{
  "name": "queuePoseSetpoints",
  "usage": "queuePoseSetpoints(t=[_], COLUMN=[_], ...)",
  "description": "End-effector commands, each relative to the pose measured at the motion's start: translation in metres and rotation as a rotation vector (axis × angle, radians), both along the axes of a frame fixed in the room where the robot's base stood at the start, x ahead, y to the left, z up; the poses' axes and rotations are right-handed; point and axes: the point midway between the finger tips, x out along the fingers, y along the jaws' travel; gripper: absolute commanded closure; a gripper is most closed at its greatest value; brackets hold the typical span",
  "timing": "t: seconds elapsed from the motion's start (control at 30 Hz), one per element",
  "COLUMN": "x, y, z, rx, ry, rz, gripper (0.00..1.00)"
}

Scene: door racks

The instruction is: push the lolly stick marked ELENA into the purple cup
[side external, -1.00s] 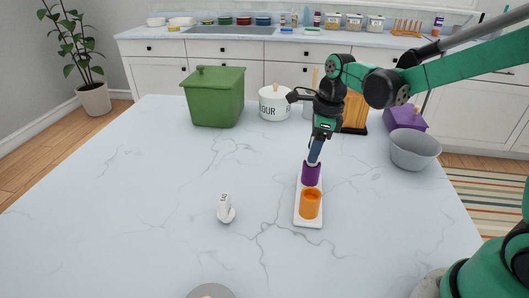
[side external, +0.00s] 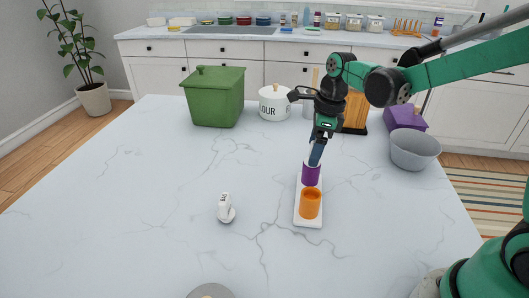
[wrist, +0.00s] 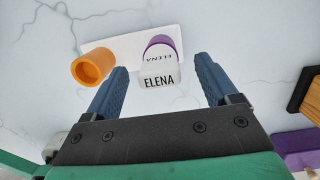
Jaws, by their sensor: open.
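The purple cup (side external: 311,174) stands on a white tray (side external: 309,224), behind the orange cup. In the wrist view, the white lolly stick marked ELENA (wrist: 160,82) is at the purple cup (wrist: 151,43), its lower part hidden. A little white shows at the cup's rim in the side view. My gripper (wrist: 162,72) is open, with one blue finger on each side of the stick and a gap to both. In the side view, my gripper (side external: 315,157) is right above the purple cup.
The orange cup (side external: 311,205) shares the tray. A small white piece on a round base (side external: 226,209) stands to the left. A green bin (side external: 214,98), flour jar (side external: 274,103) and grey bowl (side external: 415,150) stand farther back.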

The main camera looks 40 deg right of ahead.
Motion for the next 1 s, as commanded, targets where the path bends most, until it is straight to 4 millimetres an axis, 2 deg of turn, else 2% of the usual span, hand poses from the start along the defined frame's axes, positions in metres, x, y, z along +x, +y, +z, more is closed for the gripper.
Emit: queuePoseSetpoints(t=[0.1, 0.3, 0.73, 0.87, 1.0], x=[-0.003, -0.005, -0.006, -0.013, -0.032], y=[-0.002, -0.004, -0.004, 0.0, 0.009], z=[0.018, 0.039, 0.044, 0.05, 0.06], rx=[0.0, 0.0, -0.003, -0.038, -0.151], ry=[0.0, 0.0, -0.004, -0.058, -0.181], rz=[-0.001, -0.001, 0.014, 0.181, 0.599], gripper=[0.2, 0.2, 0.2, 0.2, 0.2])
